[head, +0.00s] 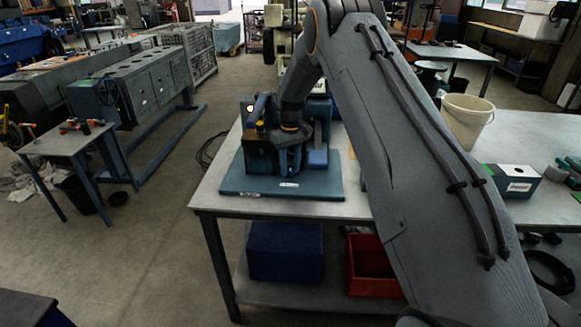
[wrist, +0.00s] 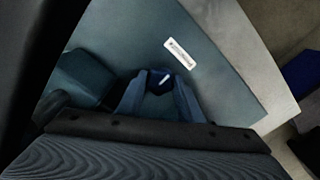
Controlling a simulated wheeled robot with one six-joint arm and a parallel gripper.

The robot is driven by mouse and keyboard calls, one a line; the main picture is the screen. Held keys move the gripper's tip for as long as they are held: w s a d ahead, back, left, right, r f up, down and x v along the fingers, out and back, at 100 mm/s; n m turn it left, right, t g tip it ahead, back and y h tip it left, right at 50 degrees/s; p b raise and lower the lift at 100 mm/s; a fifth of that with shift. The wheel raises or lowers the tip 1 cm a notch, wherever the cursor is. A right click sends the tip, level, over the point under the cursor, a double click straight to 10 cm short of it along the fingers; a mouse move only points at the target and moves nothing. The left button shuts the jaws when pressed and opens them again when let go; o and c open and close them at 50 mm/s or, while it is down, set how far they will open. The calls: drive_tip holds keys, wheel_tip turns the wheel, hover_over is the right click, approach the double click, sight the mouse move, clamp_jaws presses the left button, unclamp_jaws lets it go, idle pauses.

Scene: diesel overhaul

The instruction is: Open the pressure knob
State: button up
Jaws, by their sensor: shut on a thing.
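A blue-black test device (head: 262,156) stands on a teal base plate (head: 300,188) at the near left end of the grey table. My gripper (head: 284,160) reaches down at the front of the device, and my arm covers part of it. In the wrist view, my gripper (wrist: 160,90) is shut on a small dark blue knob (wrist: 158,78) with a white mark on its face. The knob sits between the fingertips, with the base plate (wrist: 215,85) below. The knob is not clear in the head view, where the gripper hides it.
A cream bucket (head: 464,122) and a blue-grey box (head: 515,182) stand on the table to the right. A blue bin (head: 285,252) and a red bin (head: 371,268) are on the shelf below. A small side table (head: 66,142) stands left across open floor.

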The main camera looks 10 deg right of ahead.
drive_tip(key=shift+n+b, duration=0.3)
drive_tip(key=shift+b, duration=0.05)
drive_tip(key=n+b, duration=0.2)
drive_tip(key=n, duration=0.1)
drive_tip(key=shift+f+b, duration=0.1)
drive_tip(key=shift+b, duration=0.3)
drive_tip(key=n+b, duration=0.2)
drive_tip(key=n, duration=0.2)
drive_tip(key=shift+b, duration=0.4)
drive_tip(key=n+b, duration=0.2)
drive_tip(key=n, duration=0.3)
drive_tip(key=shift+d, duration=0.1)
drive_tip(key=shift+n+b, duration=0.45)
drive_tip(key=shift+n, duration=1.25)
drive_tip(key=o, duration=1)
drive_tip(key=shift+o, duration=0.2)
